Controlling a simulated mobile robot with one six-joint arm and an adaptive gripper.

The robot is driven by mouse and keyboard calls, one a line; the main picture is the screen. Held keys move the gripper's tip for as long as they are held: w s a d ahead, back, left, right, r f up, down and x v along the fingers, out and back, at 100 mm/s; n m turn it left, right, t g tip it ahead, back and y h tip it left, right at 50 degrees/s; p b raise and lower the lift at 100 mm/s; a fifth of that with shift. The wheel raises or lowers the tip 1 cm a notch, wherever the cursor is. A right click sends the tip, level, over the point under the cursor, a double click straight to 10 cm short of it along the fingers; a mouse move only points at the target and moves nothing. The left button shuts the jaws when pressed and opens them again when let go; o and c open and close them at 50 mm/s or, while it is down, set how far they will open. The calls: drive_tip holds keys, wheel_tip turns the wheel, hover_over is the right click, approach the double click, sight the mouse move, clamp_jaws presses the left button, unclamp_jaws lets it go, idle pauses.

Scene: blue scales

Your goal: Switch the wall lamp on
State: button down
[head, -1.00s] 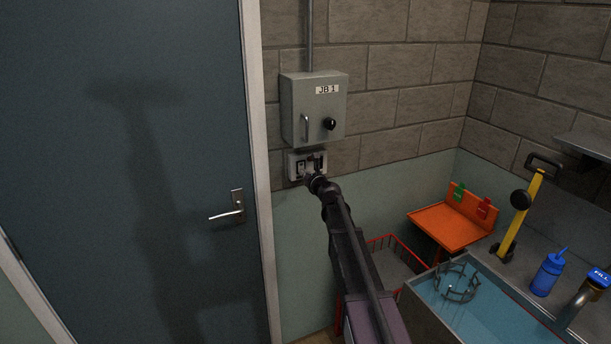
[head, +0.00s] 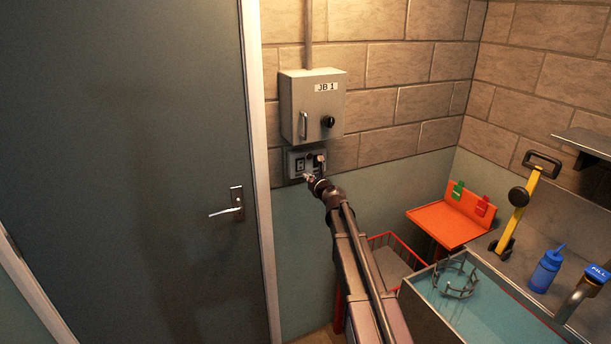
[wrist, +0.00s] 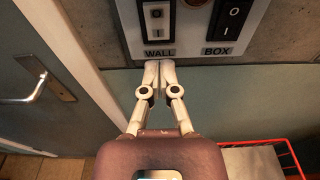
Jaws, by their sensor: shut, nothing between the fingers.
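The switch plate (head: 293,166) is on the wall under the grey JB 1 box. In the wrist view it carries a white rocker labelled WALL (wrist: 157,24) and a black rocker labelled BOX (wrist: 231,22). My gripper (wrist: 158,65) is shut and empty, its fingertips just below the WALL label; I cannot tell whether they touch the plate. In the head view my gripper (head: 309,178) is at the plate's lower edge. The wall lamp itself is out of view, but warm light falls on the wall from above.
The JB 1 box (head: 313,104) with handle and black knob is above the plate. A door (head: 120,150) is on the left. A red wire basket (head: 395,250), orange shelf (head: 446,226) and sink basin (head: 490,309) with a blue bottle (head: 546,271) are on the right.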

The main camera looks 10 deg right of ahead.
drive_tip(key=f+b+v, duration=0.1)
drive_tip(key=f+v, duration=0.1)
drive_tip(key=v, duration=0.8)
drive_tip(key=shift+s+f, duration=0.15)
drive_tip(key=shift+f, duration=0.1)
drive_tip(key=s+a+f+n+g+y, duration=0.1)
drive_tip(key=s+a+f+n+g, duration=0.35)
drive_tip(key=s+n, duration=0.35)
drive_tip(key=s+a+f+n+g+y, duration=0.1)
drive_tip(key=s+a+f+n+g, duration=0.4)
drive_tip(key=n, duration=0.6)
drive_tip(key=s+d+f+n+g+h, duration=0.3)
drive_tip(key=s+n, duration=0.4)
drive_tip(key=s, duration=0.2)
drive_tip(key=s+d+f+n+g+h, duration=0.2)
drive_tip(key=s+f+n+g+h, duration=0.1)
drive_tip(key=s+n, duration=0.4)
drive_tip(key=s+f, duration=0.1)
drive_tip(key=s, duration=0.2)
drive_tip(key=shift+d, duration=0.4)
